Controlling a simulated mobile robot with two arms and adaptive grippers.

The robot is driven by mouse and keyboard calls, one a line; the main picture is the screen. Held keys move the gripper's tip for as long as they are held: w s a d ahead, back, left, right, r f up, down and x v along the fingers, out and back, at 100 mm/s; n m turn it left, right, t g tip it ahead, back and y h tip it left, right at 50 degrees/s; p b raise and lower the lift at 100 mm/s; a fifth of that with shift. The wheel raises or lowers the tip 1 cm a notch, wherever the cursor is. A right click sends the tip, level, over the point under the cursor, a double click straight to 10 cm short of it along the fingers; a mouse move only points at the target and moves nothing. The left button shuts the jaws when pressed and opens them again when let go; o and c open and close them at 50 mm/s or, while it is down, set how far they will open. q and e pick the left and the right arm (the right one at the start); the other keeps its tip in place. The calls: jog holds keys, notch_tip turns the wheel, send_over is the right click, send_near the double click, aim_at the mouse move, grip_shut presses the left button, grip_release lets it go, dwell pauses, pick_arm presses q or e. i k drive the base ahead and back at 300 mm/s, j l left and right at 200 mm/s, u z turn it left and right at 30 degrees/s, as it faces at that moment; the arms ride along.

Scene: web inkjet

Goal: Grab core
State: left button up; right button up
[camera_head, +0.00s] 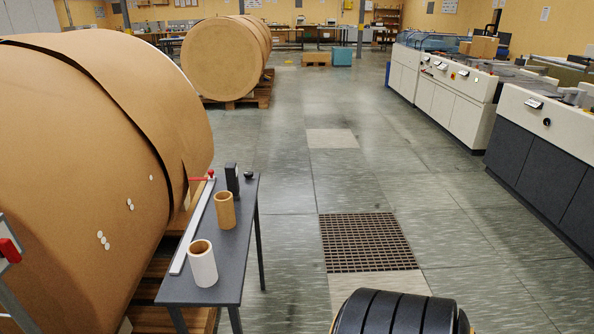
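Two hollow cores stand upright on a small dark table (222,284) at the lower middle left. The nearer core (203,268) is white outside with a brown inner wall. The farther core (225,213) is brown cardboard. They stand apart, both with their open ends up. Neither of my grippers is in view, so nothing shows of their fingers.
A long metal straightedge (194,226), a black upright block (232,180) and a small dark knob-like item (249,174) are also on the table. Huge brown paper rolls (80,170) crowd its left side. Open floor and a grate (368,242) lie right, before machines (545,140).

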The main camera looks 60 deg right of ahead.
aim_at(224, 202)
jog(key=z, duration=1.55)
